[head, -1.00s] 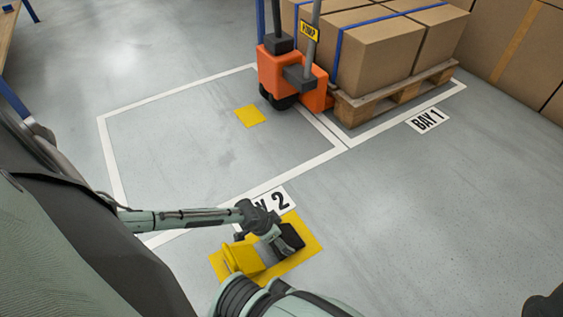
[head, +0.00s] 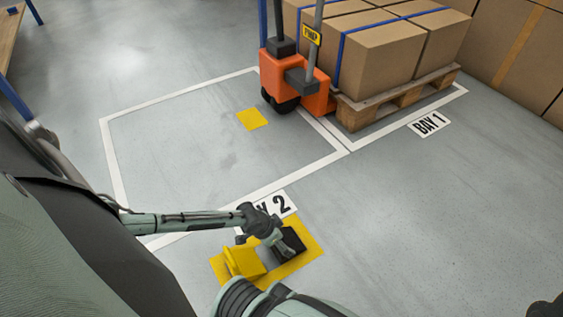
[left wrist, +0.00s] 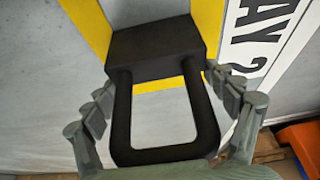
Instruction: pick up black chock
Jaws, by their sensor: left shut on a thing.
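The black chock (head: 291,246) lies on the yellow floor patch (head: 309,255), right of the yellow chock (head: 243,263) in the head view. My left gripper (head: 281,245) is over the black chock and partly covers it. In the left wrist view the black chock (left wrist: 155,50) shows its block and a loop handle, with the fingers of my left gripper (left wrist: 160,88) on either side of the handle. The gripper is shut on the black chock. I cannot tell any gap between chock and floor.
The BAY 2 label (head: 281,203) is beside the patch, partly covered by my arm. An orange pallet truck (head: 283,78) and a pallet (head: 392,103) of cartons stand at the back. A small yellow square (head: 252,119) marks the empty bay. Floor to the right is clear.

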